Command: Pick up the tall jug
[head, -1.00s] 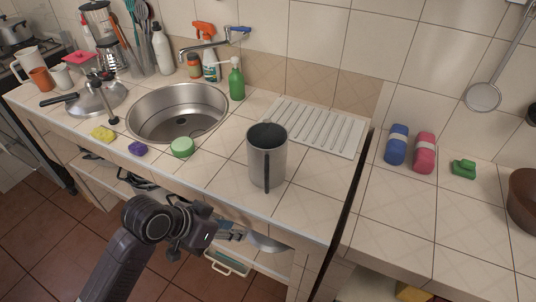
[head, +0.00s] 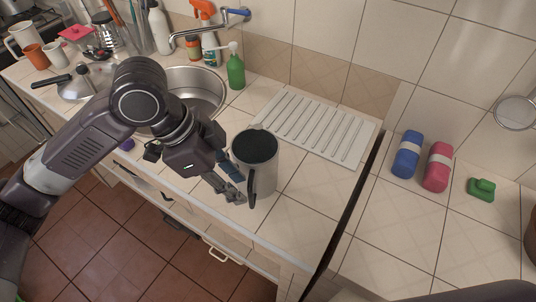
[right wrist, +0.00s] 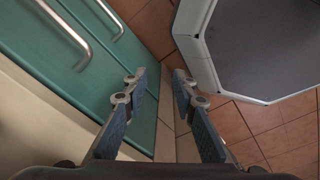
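The tall jug (head: 268,175) is a grey metal cylinder with a dark open top and a dark handle on its front side. It stands upright on the tiled counter, in front of the white drainer. My left gripper (head: 235,184) is at the jug's left side, low beside its body. Its fingers are apart, with the tips close to the jug; I cannot tell whether they touch it. In the right wrist view my right gripper (right wrist: 160,79) is open and empty, above the floor beside teal drawer fronts. The jug is not in that view.
The ribbed drainer (head: 316,127) lies behind the jug. A green soap bottle (head: 235,71) stands by the sink (head: 208,90), which my left arm partly hides. Blue (head: 407,155) and pink (head: 438,167) bottles and a green sponge (head: 481,189) are at right. Counter right of the jug is clear.

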